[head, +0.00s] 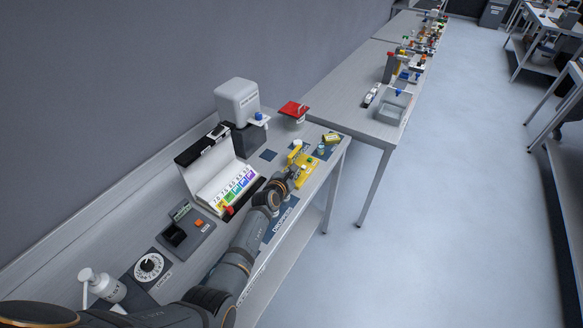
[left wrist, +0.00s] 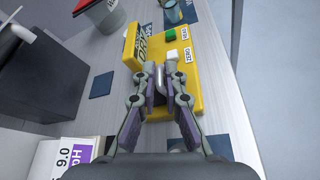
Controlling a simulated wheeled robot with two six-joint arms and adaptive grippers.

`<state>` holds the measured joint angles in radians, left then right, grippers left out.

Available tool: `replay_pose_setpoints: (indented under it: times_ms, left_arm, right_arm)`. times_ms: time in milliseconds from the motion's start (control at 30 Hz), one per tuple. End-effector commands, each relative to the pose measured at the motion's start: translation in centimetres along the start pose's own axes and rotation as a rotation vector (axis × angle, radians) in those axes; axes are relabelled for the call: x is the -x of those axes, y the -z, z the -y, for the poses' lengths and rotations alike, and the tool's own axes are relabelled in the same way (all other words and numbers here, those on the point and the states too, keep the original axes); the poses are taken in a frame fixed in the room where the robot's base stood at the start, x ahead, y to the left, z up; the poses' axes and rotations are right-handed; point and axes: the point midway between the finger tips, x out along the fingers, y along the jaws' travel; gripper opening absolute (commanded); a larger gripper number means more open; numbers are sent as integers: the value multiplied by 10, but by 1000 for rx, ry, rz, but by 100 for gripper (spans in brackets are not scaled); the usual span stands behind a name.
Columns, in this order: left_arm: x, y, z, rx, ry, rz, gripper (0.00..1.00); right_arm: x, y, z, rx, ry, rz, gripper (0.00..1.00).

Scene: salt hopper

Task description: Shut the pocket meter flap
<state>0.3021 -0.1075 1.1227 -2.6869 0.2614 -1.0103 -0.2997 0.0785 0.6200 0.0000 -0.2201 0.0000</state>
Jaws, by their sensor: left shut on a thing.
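The pocket meter is a yellow body (left wrist: 189,95) on the bench, with a green button and a white button on top. It also shows in the head view (head: 311,168). A raised yellow block lettered DRY (left wrist: 136,48) stands at its left edge in the left wrist view and looks like the flap, standing up. My left gripper (left wrist: 160,68) is over the meter, its fingers closed around a small grey rounded piece (left wrist: 159,88). I cannot tell whether that piece belongs to the flap. In the head view the left gripper (head: 294,172) is small beside the meter. My right gripper is not in view.
An open box with a pH colour chart (head: 234,187) is to the left. A glass (left wrist: 172,12) stands beyond the meter. The bench's front edge is close on the right.

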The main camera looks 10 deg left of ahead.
Motion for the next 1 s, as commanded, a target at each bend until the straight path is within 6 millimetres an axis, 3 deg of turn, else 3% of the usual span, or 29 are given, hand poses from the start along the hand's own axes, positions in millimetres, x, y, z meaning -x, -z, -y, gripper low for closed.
replay_pose_setpoints:
  times_ms: [733,767,900,1000]
  left_arm:
    - [0,2,3,-82,-35,-1,0]
    - [0,2,3,-82,-35,-1,11]
    - [0,2,3,-81,-34,-1,30]
    - [0,2,3,-80,-34,-1,31]
  right_arm:
    - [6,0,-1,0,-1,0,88]
    - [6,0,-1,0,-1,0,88]
    - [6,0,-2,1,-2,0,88]
    - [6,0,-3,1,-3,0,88]
